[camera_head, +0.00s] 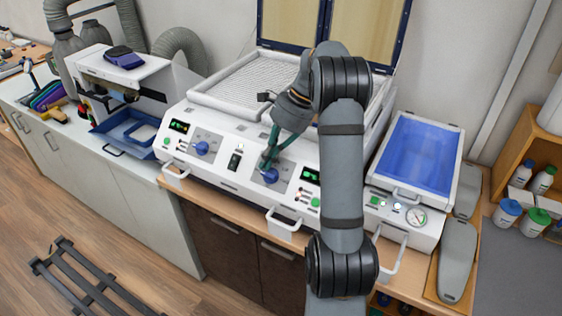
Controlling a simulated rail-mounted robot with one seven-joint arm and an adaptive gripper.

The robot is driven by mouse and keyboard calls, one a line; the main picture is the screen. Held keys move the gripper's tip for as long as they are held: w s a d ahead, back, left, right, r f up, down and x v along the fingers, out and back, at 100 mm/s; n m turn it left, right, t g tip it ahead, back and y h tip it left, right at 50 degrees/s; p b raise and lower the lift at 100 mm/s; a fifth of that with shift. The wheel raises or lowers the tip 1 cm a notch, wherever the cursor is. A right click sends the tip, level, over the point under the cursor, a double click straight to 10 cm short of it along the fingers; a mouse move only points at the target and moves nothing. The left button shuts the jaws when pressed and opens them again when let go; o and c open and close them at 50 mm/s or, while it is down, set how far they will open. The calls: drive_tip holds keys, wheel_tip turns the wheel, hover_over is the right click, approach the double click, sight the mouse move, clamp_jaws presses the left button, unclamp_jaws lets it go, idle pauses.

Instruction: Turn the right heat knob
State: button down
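The white forming machine (225,165) has two blue knobs on its sloped front panel. The right heat knob (271,176) sits beside a green-lit display on the right half. The matching left knob (201,148) is on the left half. My gripper (268,162) reaches down from the upper right, its teal fingers at the upper edge of the right knob. The fingers overlap the knob in this view and partly hide it. I cannot tell whether they touch it or how far apart they are.
The machine's framed lid (345,30) stands raised at the back. A vacuum unit with a blue top (418,155) and a gauge stands to the right. Grey insole shapes (457,262) lie beside it. A blue tray (125,130) is at the left. White handles (283,225) stick out along the machine's front.

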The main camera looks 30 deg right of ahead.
drive_tip(key=shift+s+a+f, duration=0.1)
drive_tip(key=shift+s+f, duration=0.1)
drive_tip(key=shift+f, duration=0.25)
drive_tip(key=shift+s+f+b, duration=0.2)
drive_tip(key=shift+s+b, duration=0.2)
drive_tip(key=shift+b, duration=0.05)
drive_tip(key=w+d+r+p, duration=0.2)
drive_tip(key=r+p, duration=0.1)
drive_tip(key=w+d+r+p, duration=0.1)
drive_tip(key=r+p, duration=0.1)
drive_tip(key=shift+w+d+r, duration=0.1)
drive_tip(key=shift+d, duration=0.25)
drive_tip(key=w+r+p, duration=0.2)
drive_tip(key=w+r, duration=0.1)
drive_tip(key=r, duration=0.4)
drive_tip(key=shift+w+d+r+p, duration=0.2)
drive_tip(key=shift+d+r+p, duration=0.15)
drive_tip(key=shift+d, duration=0.1)
